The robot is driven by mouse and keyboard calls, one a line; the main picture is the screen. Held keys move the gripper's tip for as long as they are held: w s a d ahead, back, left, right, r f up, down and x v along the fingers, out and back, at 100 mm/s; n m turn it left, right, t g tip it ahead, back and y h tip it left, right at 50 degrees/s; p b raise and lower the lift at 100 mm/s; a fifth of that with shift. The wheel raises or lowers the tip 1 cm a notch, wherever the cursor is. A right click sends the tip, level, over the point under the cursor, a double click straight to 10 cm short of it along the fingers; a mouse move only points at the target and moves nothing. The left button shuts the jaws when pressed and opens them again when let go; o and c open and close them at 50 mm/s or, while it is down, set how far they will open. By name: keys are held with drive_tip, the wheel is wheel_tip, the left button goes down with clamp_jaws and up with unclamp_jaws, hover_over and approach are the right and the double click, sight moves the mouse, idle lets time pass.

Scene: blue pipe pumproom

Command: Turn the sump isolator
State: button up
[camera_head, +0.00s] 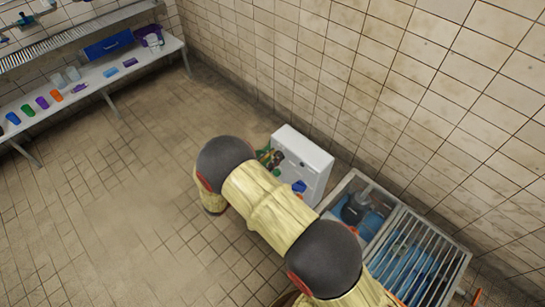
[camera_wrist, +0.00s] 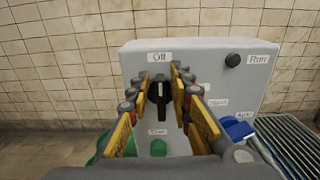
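The control box (camera_wrist: 215,85) is a pale grey panel that fills the middle of the wrist view; it also shows in the head view (camera_head: 303,151) against the wall. A black rotary isolator knob (camera_wrist: 160,90) sits on its face under a label reading "Off", its pale-marked handle upright. My gripper (camera_wrist: 160,74) is open, with one yellow-and-grey finger on each side of the knob. I cannot tell whether either finger touches it. In the head view my arm hides much of the gripper and the panel face.
On the panel are a black round part (camera_wrist: 233,60) beside a "Run"-like label, a green button (camera_wrist: 158,147) below the knob and a blue part (camera_wrist: 237,127) at right. A grated basin (camera_head: 421,255) adjoins the box. A bench (camera_head: 95,78) with coloured items stands far left; open floor lies between.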

clamp_jaws()
idle(0.5)
drive_tip(key=m+b, duration=0.1)
drive_tip(key=m, duration=0.1)
drive_tip(key=s+d+m+b, duration=0.1)
drive_tip(key=m+b, duration=0.1)
drive_tip(key=m, duration=0.1)
drive_tip(key=f+m+b, duration=0.1)
drive_tip(key=m, duration=0.2)
drive_tip(key=shift+s+d, duration=0.15)
drive_tip(key=m+b, duration=0.2)
drive_tip(key=m, duration=0.1)
drive_tip(key=f+m+b, duration=0.1)
drive_tip(key=shift+s+d+m+b, duration=0.25)
drive_tip(key=shift+m+b, duration=0.15)
drive_tip(key=shift+s+d+f+m+b, duration=0.1)
drive_tip(key=shift+f+m+b, duration=0.15)
drive_tip(key=shift+m+b, duration=0.95)
drive_tip(key=shift+f+m+b, duration=0.25)
drive_tip(key=shift+m+b, duration=0.6)
drive_tip(key=shift+m, duration=0.55)
drive_tip(key=shift+o, duration=1.2)
unclamp_jaws()
